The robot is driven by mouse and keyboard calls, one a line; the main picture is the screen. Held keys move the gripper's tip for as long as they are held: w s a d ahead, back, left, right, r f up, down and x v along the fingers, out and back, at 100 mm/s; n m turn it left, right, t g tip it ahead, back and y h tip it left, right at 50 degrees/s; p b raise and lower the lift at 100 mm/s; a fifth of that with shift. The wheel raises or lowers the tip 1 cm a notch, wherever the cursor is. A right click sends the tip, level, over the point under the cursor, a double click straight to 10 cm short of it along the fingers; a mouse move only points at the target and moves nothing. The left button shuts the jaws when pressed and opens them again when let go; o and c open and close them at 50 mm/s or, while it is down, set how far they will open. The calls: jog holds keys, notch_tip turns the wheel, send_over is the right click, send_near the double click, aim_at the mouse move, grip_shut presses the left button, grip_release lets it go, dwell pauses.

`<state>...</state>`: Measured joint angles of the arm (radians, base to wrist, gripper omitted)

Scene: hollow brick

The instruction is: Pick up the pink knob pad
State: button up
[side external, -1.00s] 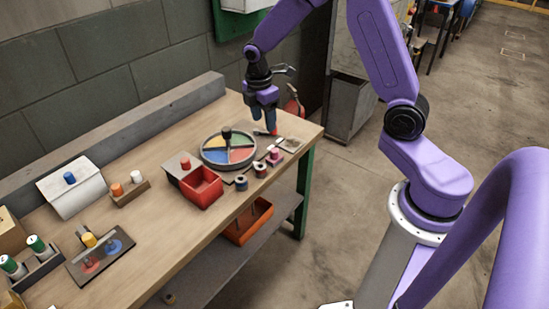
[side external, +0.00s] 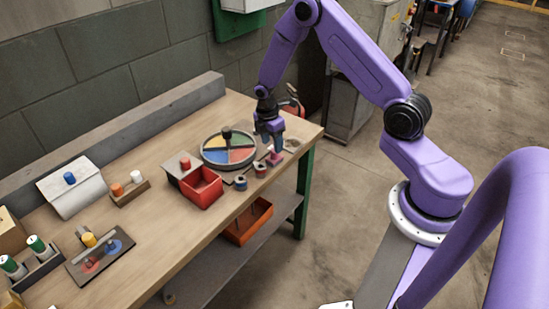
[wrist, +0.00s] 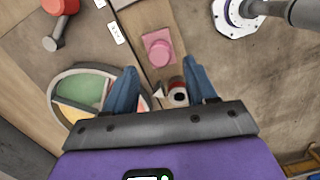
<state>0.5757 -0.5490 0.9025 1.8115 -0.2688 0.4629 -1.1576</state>
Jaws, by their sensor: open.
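The pink knob pad (wrist: 158,52), a square base with a round knob on top, lies near the table's front edge in the wrist view, ahead of my fingertips. In the side view the pink knob pad (side external: 276,159) is just below my gripper (side external: 271,147), partly covered by the fingers. My gripper also shows in the wrist view (wrist: 160,68), with its two blue fingers spread wide and nothing held between them. The side view does not show clearly whether the fingers touch the pad.
A red-and-white spool (wrist: 178,93) sits close behind the pad, between my fingers in the picture. The round coloured sorting dish (side external: 228,163) stands left of my gripper. A red box (side external: 201,191) is farther left. The table edge drops off beside the pad.

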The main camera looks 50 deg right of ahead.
aim_at(275, 156)
jog(key=shift+s+d+f, duration=0.1)
jog(key=shift+d+f, duration=0.15)
jog(key=shift+f, duration=0.8)
jog(key=shift+w+d+f, duration=0.1)
jog(key=shift+d+f, duration=0.1)
jog(key=shift+f, duration=0.9)
jog(key=shift+s+d+f, duration=0.1)
jog(key=shift+d+f, duration=0.15)
jog(key=shift+f, duration=0.8)
jog(key=c, duration=0.9)
